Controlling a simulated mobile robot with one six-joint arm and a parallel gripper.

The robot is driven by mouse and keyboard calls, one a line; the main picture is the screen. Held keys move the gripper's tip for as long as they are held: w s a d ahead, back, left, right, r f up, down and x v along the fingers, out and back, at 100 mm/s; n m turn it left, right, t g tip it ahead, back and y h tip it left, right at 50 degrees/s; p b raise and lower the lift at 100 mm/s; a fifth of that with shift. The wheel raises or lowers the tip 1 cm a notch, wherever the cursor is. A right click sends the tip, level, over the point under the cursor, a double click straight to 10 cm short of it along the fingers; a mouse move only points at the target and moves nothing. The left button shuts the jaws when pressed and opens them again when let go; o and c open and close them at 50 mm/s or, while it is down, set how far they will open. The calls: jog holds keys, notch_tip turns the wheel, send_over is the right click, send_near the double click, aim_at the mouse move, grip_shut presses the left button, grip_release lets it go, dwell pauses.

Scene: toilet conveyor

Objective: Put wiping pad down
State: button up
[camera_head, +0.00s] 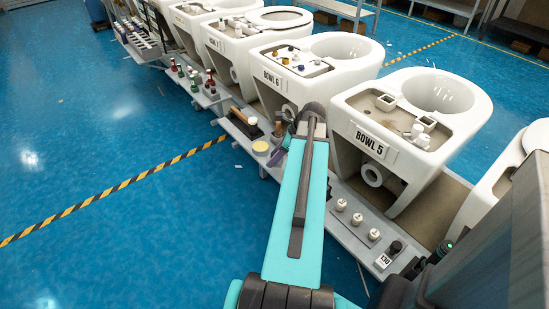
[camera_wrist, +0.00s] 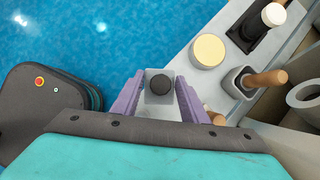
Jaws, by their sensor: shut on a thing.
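My gripper (camera_wrist: 158,78), with purple fingers, is shut on a small light grey square piece with a dark round knob, seen in the wrist view. I take this piece to be the wiping pad (camera_wrist: 158,86). It sits between both fingertips, at the edge of the grey ledge (camera_wrist: 188,68), with blue floor to its left. I cannot tell whether it touches the ledge. In the head view my arm hides the pad; only a bit of purple finger (camera_head: 277,158) shows beside the ledge.
Bowl 5 (camera_head: 440,125) and Bowl 6 (camera_head: 310,75) rise behind. Open floor (camera_head: 110,120) lies left.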

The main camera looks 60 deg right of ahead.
jog(key=shift+w+d+f, duration=0.15)
jog(key=shift+w+d, duration=0.85)
jog(key=shift+d, duration=0.2)
jog(key=shift+f, duration=1.75)
jog(key=shift+f, duration=0.1)
jog(key=o, duration=1)
jog(key=shift+v, duration=6.15)
